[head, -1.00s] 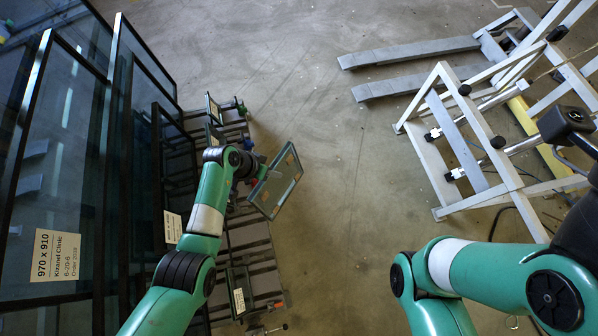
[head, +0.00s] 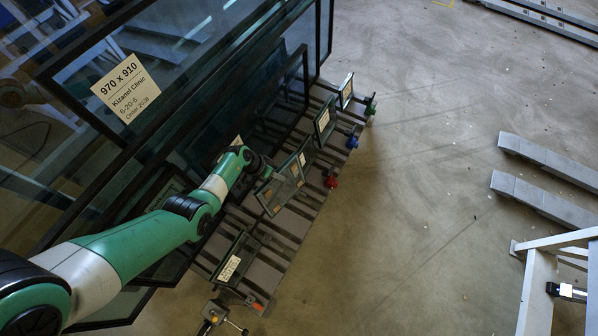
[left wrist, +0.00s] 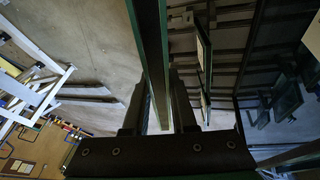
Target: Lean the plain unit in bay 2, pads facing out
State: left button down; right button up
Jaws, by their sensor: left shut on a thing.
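My left gripper (head: 262,172) is shut on a small dark-framed glass unit (head: 282,188) with tan patches near its corners. The unit is tilted over the slatted rack (head: 283,238), near the red knob (head: 331,182). I cannot tell whether its lower edge touches the rack. In the left wrist view the unit (left wrist: 153,50) shows edge-on between the two fingers (left wrist: 158,112). Other small units with pale labels lean on the rack: one (head: 347,91) by the green knob, one (head: 325,120) by the blue knob, and one (head: 237,260) at the near end. My right gripper is out of view.
Large dark glass panes (head: 190,60) stand left, behind the rack, one with a paper label (head: 126,88). Knobs, green (head: 371,108) and blue (head: 352,142), line the rack's outer edge. The floor to the right is clear up to grey forks (head: 550,160) and a white frame (head: 545,285).

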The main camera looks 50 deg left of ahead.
pick_arm(q)
jog(key=s+a+f+n+b, duration=0.1)
jog(key=s+a+f+b, duration=0.1)
jog(key=f, duration=0.3)
jog(key=s+a+f+n+y+b, duration=0.1)
jog(key=s+a+f+b, duration=0.2)
jog(key=f+b, duration=0.1)
jog(key=shift+s+a+f, duration=0.3)
jog(key=shift+f, duration=0.45)
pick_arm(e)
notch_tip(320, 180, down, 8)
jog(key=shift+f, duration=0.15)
